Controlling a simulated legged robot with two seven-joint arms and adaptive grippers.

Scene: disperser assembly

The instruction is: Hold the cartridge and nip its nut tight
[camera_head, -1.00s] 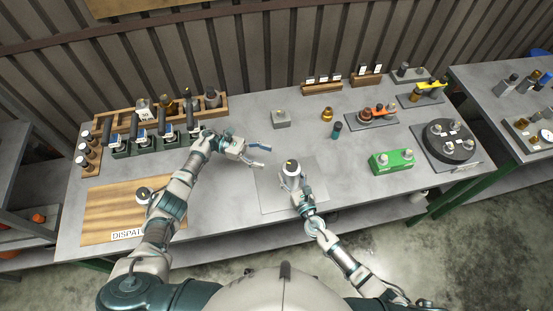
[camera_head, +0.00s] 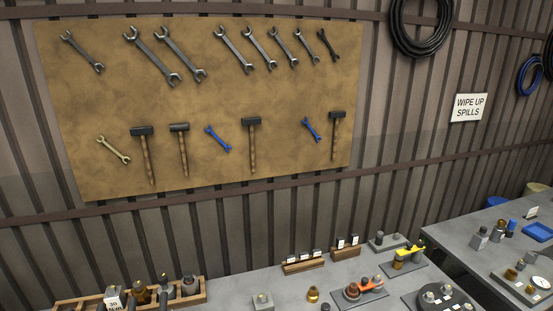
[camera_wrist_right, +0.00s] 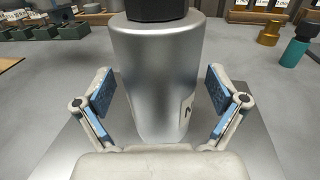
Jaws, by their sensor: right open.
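A silver cylinder (camera_wrist_right: 158,75), which looks like the cartridge, stands upright in the right wrist view. A black faceted piece (camera_wrist_right: 156,9), which looks like its nut, sits on top and is cut off by the frame edge. A partly hidden dark mark shows low on the cylinder's right side. My right gripper (camera_wrist_right: 160,88) is open, with one blue-padded finger on each side of the cylinder and gaps visible between pads and metal. The head view is raised to the wall and shows neither gripper nor the cylinder. My left gripper is out of both views.
A tool board (camera_head: 205,105) holds several wrenches, hammers and blue spanners.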

